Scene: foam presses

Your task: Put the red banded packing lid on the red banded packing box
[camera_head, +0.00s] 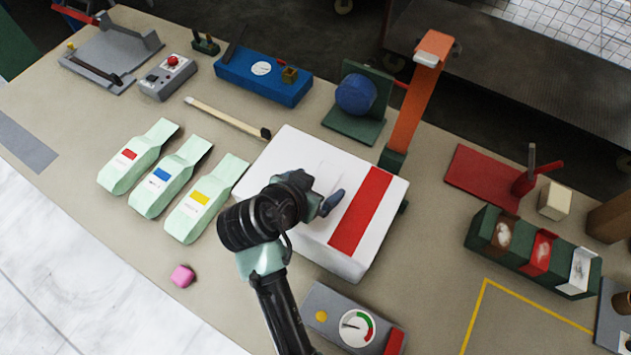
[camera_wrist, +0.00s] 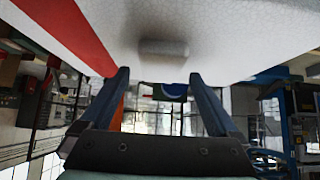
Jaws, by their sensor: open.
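A white foam block with a red band (camera_head: 364,215) lies on the bench in the middle of the head view. It has a small white grip on top. I cannot tell where the lid ends and the box begins. My gripper (camera_head: 331,192) is over its top, near the grip, and hides part of it. In the wrist view the white speckled surface with its red band (camera_wrist: 70,30) fills the top, and the grip (camera_wrist: 163,48) lies just beyond and between my fingertips. My gripper (camera_wrist: 160,76) is open, with nothing between its fingers.
A gauge box (camera_head: 352,324) stands close in front. An orange upright (camera_head: 415,95) and a blue ball on a green stand (camera_head: 356,95) stand behind. A yellow outline marks bare bench at right.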

